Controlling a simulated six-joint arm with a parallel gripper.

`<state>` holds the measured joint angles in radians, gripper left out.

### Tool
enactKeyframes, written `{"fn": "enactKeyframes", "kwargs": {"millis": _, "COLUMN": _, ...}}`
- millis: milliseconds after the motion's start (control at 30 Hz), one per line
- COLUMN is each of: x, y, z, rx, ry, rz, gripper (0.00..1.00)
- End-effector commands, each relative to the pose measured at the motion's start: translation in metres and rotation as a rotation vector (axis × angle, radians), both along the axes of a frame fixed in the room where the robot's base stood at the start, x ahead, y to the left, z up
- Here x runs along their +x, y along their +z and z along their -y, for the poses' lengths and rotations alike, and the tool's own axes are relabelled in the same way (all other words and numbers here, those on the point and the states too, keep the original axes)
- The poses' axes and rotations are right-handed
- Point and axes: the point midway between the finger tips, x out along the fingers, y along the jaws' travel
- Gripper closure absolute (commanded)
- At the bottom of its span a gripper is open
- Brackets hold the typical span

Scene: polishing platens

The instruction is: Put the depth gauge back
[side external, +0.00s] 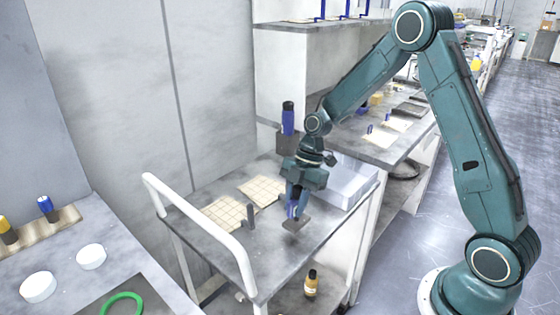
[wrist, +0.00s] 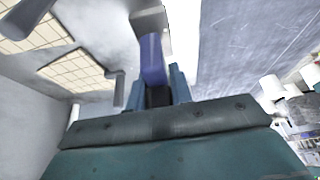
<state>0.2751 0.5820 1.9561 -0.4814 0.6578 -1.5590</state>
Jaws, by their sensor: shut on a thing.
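My gripper (side external: 294,197) is over the cart top, pointing down. It is shut on a blue-purple piece with a flat grey foot, which looks like the depth gauge (side external: 297,223). In the wrist view the depth gauge (wrist: 152,55) stands out between the blue fingers (wrist: 160,85), its grey foot at the far end. The foot is at or just above the cart top (side external: 270,250), near the right front edge; I cannot tell whether it touches.
A dark upright post (side external: 251,216) stands left of my gripper. Two gridded tan tiles (side external: 230,212) lie behind it. A clear tray (side external: 350,182) sits at the cart's back right. A blue-topped bottle (side external: 288,118) stands in a dark holder behind. The white cart handle (side external: 200,222) rises at left.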

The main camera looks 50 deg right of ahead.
Motion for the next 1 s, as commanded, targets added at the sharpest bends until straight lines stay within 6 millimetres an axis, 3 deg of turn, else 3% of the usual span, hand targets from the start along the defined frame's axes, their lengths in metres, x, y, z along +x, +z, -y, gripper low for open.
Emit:
{"fn": "enactKeyframes", "kwargs": {"millis": 233, "x": 0.0, "y": -0.027, "z": 0.0, "rx": 0.001, "ry": 0.0, "rz": -0.002, "gripper": 1.0}}
{"fn": "enactKeyframes", "kwargs": {"millis": 733, "x": 0.0, "y": -0.033, "z": 0.0, "rx": 0.001, "ry": 0.0, "rz": -0.001, "gripper": 1.0}}
{"fn": "enactKeyframes", "kwargs": {"millis": 767, "x": 0.0, "y": -0.033, "z": 0.0, "rx": 0.001, "ry": 0.0, "rz": -0.001, "gripper": 0.75}}
{"fn": "enactKeyframes", "kwargs": {"millis": 833, "x": 0.0, "y": -0.033, "z": 0.0, "rx": 0.0, "ry": 0.0, "rz": -0.001, "gripper": 0.61}}
{"fn": "enactKeyframes", "kwargs": {"millis": 867, "x": 0.0, "y": -0.033, "z": 0.0, "rx": 0.0, "ry": 0.0, "rz": -0.001, "gripper": 0.57}}
{"fn": "enactKeyframes", "kwargs": {"millis": 1000, "x": 0.0, "y": -0.033, "z": 0.0, "rx": 0.0, "ry": 0.0, "rz": -0.001, "gripper": 0.57}}
